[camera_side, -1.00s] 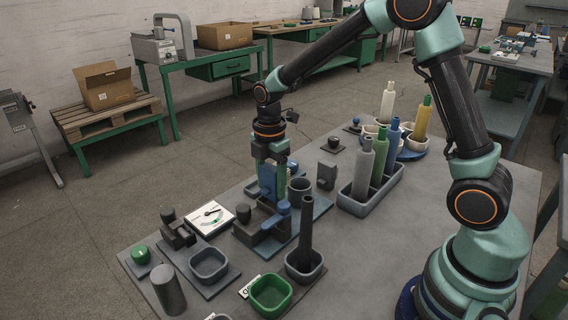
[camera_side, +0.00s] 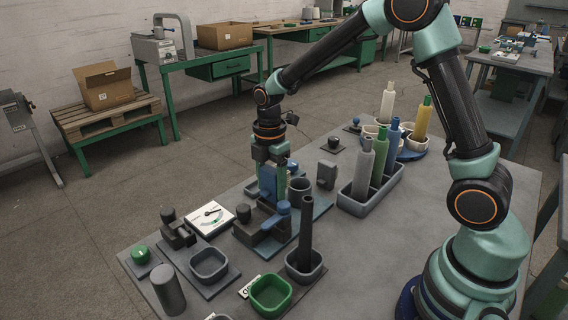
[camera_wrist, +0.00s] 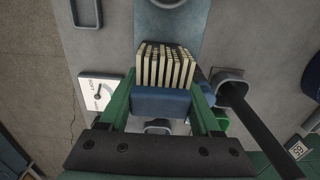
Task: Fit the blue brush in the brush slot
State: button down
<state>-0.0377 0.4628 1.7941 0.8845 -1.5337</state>
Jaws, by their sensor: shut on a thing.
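My gripper (camera_wrist: 161,104) is shut on the blue brush, its green fingers on either side of the block. In the wrist view, the brush (camera_wrist: 160,101) has a blue back and rows of cream bristles that point away from the camera. I cannot make out the brush slot; the arm and brush hide part of the fixture. Whether the brush touches the fixture is unclear.
A dark rod (camera_side: 306,228) stands upright in a grey cup close to the fixture. A grey tray (camera_side: 362,206) holds several tall coloured cones to the right. A green bin (camera_side: 270,294) and a white dial card (camera_side: 210,218) are nearby. Bare table lies right of the rod.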

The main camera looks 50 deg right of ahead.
aim_at(271, 169)
jog(key=shift+f, duration=1.1)
dwell(0.5)
grip_release()
jog(key=shift+w, duration=0.1)
jog(key=shift+c, duration=1.1)
jog(key=shift+o, duration=0.4)
jog(key=shift+o, duration=0.7)
jog(key=shift+r, duration=4)
